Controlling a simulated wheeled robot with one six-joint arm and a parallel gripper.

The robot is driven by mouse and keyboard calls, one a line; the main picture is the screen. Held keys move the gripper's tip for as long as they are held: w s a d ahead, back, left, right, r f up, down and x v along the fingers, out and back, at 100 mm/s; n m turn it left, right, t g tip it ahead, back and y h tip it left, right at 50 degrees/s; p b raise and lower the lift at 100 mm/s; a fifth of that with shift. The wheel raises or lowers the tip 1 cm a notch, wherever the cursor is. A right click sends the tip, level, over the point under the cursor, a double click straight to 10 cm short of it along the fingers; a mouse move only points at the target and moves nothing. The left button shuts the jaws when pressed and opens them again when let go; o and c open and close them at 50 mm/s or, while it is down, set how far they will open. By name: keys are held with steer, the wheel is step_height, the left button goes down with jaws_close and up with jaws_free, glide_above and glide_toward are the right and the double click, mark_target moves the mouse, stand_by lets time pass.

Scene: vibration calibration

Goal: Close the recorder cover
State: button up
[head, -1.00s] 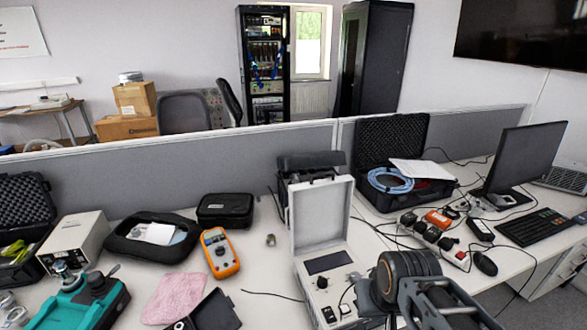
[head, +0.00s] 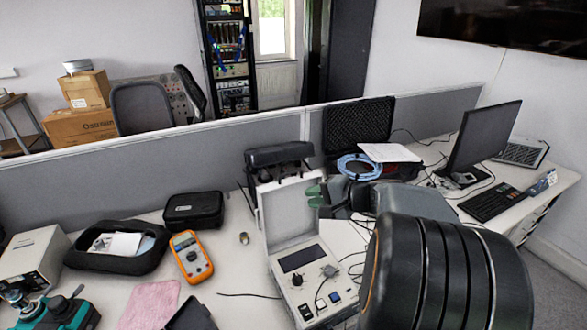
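The recorder is a pale grey case (head: 318,268) on the desk, with a dark screen and a knob on its panel. Its cover (head: 288,212) stands open, roughly upright, hinged at the back of the case. My gripper (head: 315,195) has green fingertips and is at the upper right edge of the cover, overlapping it in the picture. I cannot tell whether the fingertips touch the cover, or how far apart they are. My arm hides part of the desk right of the recorder.
A yellow multimeter (head: 190,257), a black pouch (head: 193,210) and an open black case (head: 110,258) lie to the left. A dark device (head: 279,155) stands behind the cover. A foam-lined case (head: 357,128) with blue cable and a monitor (head: 482,140) are at right.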

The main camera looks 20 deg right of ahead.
mark_target(292, 173)
steer(key=w+d+r+m+t, duration=0.2)
steer(key=d+t, duration=0.1)
steer(key=d, duration=0.2)
steer(key=shift+h, duration=0.4)
steer(key=p+x, duration=0.3)
steer(key=x, duration=0.8)
steer(key=shift+w+a+f, duration=0.15)
steer(key=shift+f, duration=0.05)
steer(key=shift+w+a+f, duration=0.15)
steer(key=shift+w+a, duration=0.1)
steer(key=shift+w, duration=0.2)
jaws_close()
